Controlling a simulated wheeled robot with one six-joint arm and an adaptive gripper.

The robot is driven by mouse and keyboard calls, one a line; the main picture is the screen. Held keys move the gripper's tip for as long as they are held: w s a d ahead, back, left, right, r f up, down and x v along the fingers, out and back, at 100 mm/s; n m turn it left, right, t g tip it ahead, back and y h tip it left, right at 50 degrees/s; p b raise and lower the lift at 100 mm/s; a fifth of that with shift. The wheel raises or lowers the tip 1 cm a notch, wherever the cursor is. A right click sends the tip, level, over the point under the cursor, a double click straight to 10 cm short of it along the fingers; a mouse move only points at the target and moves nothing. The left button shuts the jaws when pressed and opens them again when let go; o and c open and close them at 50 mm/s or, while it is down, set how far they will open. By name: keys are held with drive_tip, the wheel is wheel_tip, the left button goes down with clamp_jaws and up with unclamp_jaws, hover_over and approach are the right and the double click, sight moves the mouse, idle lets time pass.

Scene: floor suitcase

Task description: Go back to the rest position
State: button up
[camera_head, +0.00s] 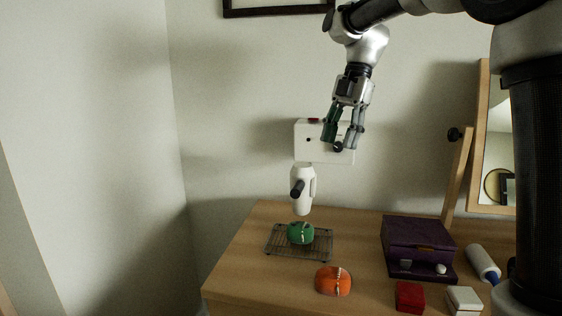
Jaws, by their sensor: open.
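My gripper (343,140) hangs fingers-down at the upper middle, in front of the wall. Its fingers are apart and nothing shows between them except the white box behind. It is well above the wooden dresser top (245,268) and touches nothing that I can see. My arm reaches in from the upper right.
On the dresser, a green object (300,233) sits on a wire rack (319,252). Also there are an orange object (333,281), purple box (415,240), red box (409,297), white box (464,300) and lint roller (483,264). A white wall device (303,188) and mirror (497,160) stand behind.

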drive_tip(key=s+d+m+t+h, duration=0.1)
drive_tip(key=s+d+m+t, duration=0.2)
drive_tip(key=s+d+m, duration=0.85)
drive_tip(key=s+d+f+m+t+h, duration=0.1)
drive_tip(key=s+d+f+m, duration=0.2)
drive_tip(key=s+m, duration=0.3)
drive_tip(key=s+d+f+m+t+h, duration=0.1)
drive_tip(key=s+d+f+m, duration=0.3)
drive_tip(key=m, duration=0.5)
drive_tip(key=s+f+t, duration=0.1)
drive_tip(key=s+f, duration=0.1)
drive_tip(key=s, duration=0.1)
drive_tip(key=shift+d+f, duration=0.15)
drive_tip(key=shift+d, duration=0.1)
drive_tip(key=shift+o, duration=0.3)
drive_tip(key=shift+s, duration=0.1)
